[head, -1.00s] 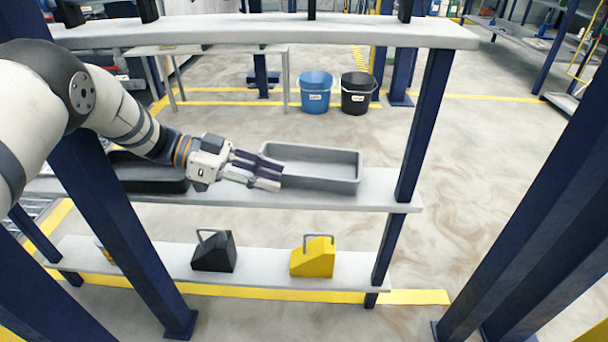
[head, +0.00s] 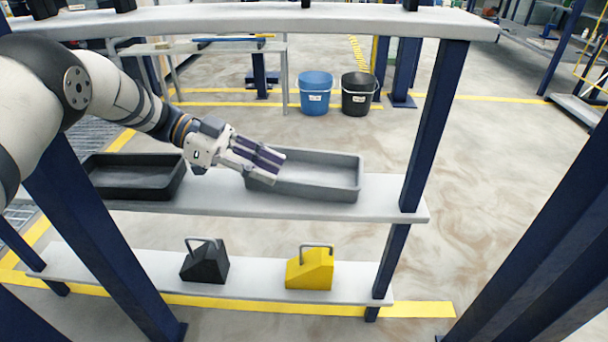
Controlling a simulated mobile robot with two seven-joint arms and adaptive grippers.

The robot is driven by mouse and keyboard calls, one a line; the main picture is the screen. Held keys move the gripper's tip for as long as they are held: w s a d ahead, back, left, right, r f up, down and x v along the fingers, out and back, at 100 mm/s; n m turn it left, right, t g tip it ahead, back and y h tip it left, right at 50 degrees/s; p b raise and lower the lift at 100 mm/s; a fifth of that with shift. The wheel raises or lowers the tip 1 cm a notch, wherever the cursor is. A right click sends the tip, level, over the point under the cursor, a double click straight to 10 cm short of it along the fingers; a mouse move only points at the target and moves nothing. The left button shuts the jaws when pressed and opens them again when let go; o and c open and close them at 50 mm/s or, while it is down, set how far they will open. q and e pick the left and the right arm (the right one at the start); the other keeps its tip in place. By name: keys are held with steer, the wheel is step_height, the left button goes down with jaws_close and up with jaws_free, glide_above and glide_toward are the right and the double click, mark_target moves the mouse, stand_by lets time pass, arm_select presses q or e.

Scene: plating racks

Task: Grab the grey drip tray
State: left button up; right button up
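The grey drip tray (head: 325,190) is a shallow open rectangular tray on the right part of the middle shelf. My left gripper (head: 278,168) comes in from the left at the tray's left end. Its fingertips look spread apart and lie over the tray's left wall, hiding part of it. I cannot tell whether they touch the tray, and nothing is visibly held. My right gripper is not in view.
A black tray (head: 133,191) sits left on the same middle shelf (head: 386,205). The lower shelf holds a black block (head: 205,265) and a yellow block (head: 310,272), each with a handle. A blue post (head: 436,125) stands right of the grey tray. The upper shelf (head: 300,21) runs overhead.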

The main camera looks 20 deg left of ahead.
mark_target(295, 181)
arm_select(q)
steer(key=b+x, duration=0.1)
steer(key=x, duration=0.3)
steer(key=shift+d+f, duration=0.3)
steer(key=shift+w+d, duration=0.1)
steer(key=shift+d, duration=0.25)
jaws_close()
steer(key=shift+r, duration=0.1)
